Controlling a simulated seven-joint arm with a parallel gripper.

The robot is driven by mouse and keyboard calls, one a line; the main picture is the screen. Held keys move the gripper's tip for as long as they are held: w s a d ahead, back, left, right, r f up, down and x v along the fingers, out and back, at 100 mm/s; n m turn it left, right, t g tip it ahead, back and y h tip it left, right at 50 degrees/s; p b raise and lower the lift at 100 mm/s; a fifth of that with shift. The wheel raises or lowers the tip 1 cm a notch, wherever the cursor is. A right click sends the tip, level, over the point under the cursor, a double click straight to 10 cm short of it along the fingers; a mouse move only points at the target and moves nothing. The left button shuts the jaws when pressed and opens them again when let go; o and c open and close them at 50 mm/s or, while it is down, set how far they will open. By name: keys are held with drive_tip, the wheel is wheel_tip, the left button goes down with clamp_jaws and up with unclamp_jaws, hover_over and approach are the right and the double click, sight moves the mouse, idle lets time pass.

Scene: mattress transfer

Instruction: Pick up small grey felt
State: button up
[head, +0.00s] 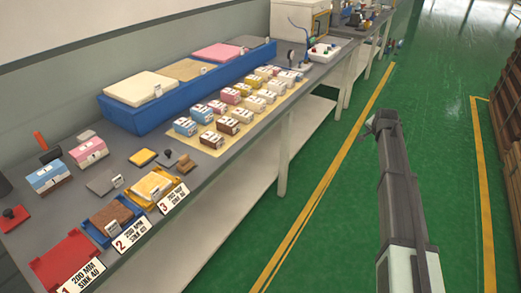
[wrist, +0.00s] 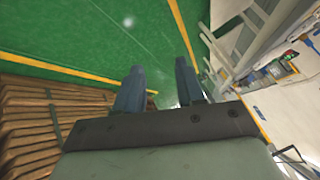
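A small flat grey square (head: 101,183), which looks like the small grey felt, lies on the bench at the left in the head view, with a white tag by its edge. A larger grey sheet (head: 246,42) lies at the far end of the blue bin. My gripper (head: 384,117) is well to the right of the bench, over the green floor. In the wrist view my gripper's two fingers (wrist: 160,66) stand apart with nothing between them. The grey square does not show in the wrist view.
A yellow square (head: 143,157) lies beside the grey one. Red, blue and yellow trays (head: 68,262) with number cards line the bench's front edge. Several small boxes (head: 210,139) stand on a yellow mat. The blue bin (head: 188,98) runs along the wall. Slatted wood (wrist: 45,125) shows in the wrist view.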

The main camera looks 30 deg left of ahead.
drive_tip(key=s+a+r+n+g, duration=0.1)
drive_tip(key=s+a+r+g, duration=0.1)
drive_tip(key=s+a, duration=0.95)
drive_tip(key=s+a+r+g+y, duration=0.15)
drive_tip(key=s+a, duration=0.35)
drive_tip(key=a, duration=1.3)
drive_tip(key=s+a+r+n+g, duration=0.1)
drive_tip(key=s+a+r, duration=0.1)
drive_tip(key=s+a, duration=1)
wheel_tip(320, 180, up, 7)
drive_tip(key=n+g+h, duration=0.2)
drive_tip(key=g+h, duration=0.1)
drive_tip(key=g, duration=0.1)
hover_over(116, 178)
drive_tip(key=shift+t, duration=0.25)
drive_tip(key=f, duration=0.8)
drive_tip(key=shift+a, duration=0.25)
drive_tip(key=shift+d+f, duration=0.15)
drive_tip(key=shift+f, duration=2.4)
clamp_jaws()
